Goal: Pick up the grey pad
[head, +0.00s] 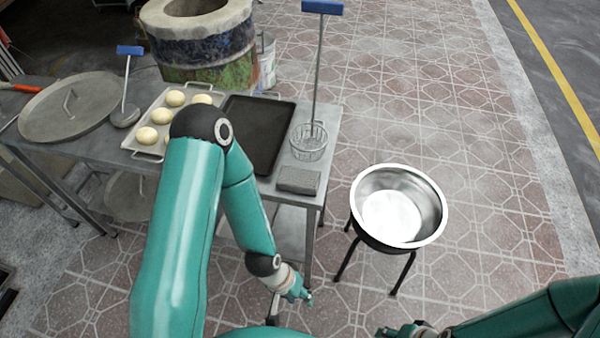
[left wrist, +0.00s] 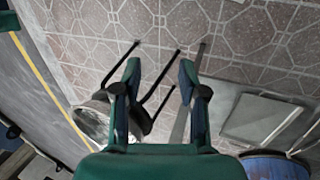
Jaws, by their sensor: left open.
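The grey pad (head: 299,180) lies flat at the front right corner of the metal table (head: 330,121) in the head view. It is a small rectangular block, beside the wire basket. My left gripper (head: 291,297) is below and in front of the table's right end, apart from the pad. In the left wrist view its two fingers (left wrist: 160,72) are spread with nothing between them, and I cannot make out the pad there. My right gripper (head: 400,331) shows only partly at the bottom edge of the head view, and its fingers are unclear.
A wire basket (head: 309,143) with a long blue-topped handle stands behind the pad. A dark tray (head: 257,130) and a tray of dough balls (head: 147,135) lie to the left. A metal bowl (head: 427,205) on a black stand is right of the table. The tiled floor beyond is clear.

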